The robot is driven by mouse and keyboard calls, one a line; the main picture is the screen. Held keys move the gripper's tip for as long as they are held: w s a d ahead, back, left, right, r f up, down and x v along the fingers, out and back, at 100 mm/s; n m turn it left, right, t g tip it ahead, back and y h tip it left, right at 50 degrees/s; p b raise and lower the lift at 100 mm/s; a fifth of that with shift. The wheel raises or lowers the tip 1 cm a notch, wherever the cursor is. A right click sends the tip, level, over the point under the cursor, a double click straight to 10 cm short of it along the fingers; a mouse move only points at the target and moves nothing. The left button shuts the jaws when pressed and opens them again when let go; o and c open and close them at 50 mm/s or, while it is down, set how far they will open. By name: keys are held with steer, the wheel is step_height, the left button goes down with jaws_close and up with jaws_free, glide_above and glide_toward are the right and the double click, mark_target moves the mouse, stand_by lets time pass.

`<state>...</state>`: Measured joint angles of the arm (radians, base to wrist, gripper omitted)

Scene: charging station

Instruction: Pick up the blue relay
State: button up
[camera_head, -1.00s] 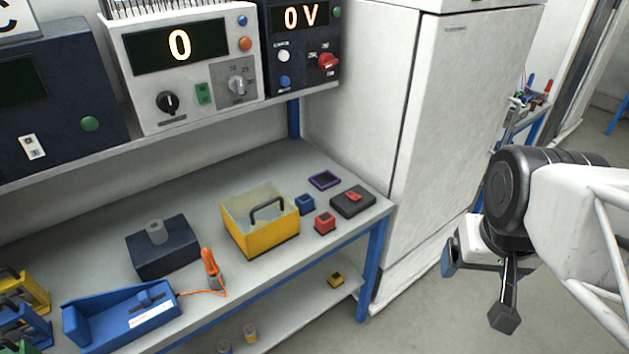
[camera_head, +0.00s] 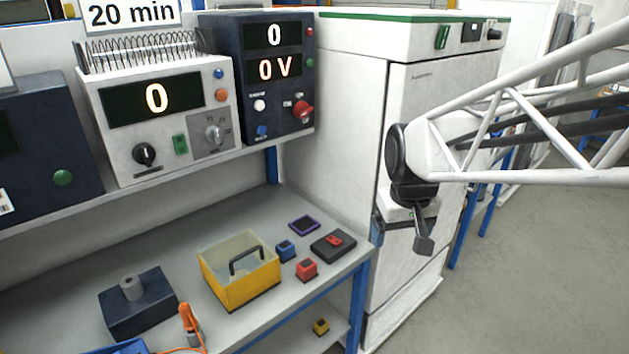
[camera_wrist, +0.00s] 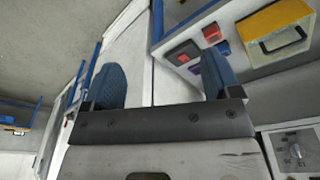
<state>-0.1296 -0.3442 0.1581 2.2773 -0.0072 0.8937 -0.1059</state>
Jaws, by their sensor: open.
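The blue relay (camera_head: 285,250) is a small blue block with a dark top. It stands on the grey bench, between the yellow box and the black box with a red part. My gripper (camera_head: 400,233) is off the bench to the right, in front of the white cabinet and well apart from the relay. In the wrist view my gripper (camera_wrist: 163,78) has its two blue fingers wide apart with nothing between them. The blue relay (camera_wrist: 223,47) shows small there, beyond the right finger and beside the red block.
A red block (camera_head: 307,268), a purple frame (camera_head: 304,224) and the black box (camera_head: 333,244) stand close around the relay. The yellow box (camera_head: 240,285) with a dark handle is at its left. The instrument shelf (camera_head: 150,180) overhangs the bench's back. The white cabinet (camera_head: 345,130) borders the right.

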steer(key=w+a+f+n, duration=0.1)
steer(key=w+a+f, duration=0.2)
steer(key=w+a, duration=0.35)
steer(key=n+g, duration=0.2)
steer(key=n, duration=0.3)
glide_above(285, 244)
steer(key=f, duration=1.8)
steer(key=shift+d+f, duration=0.35)
steer(key=shift+d, duration=0.05)
steer(key=shift+w+a+f, duration=0.15)
steer(key=shift+a+f, duration=0.2)
steer(key=shift+f, duration=1.3)
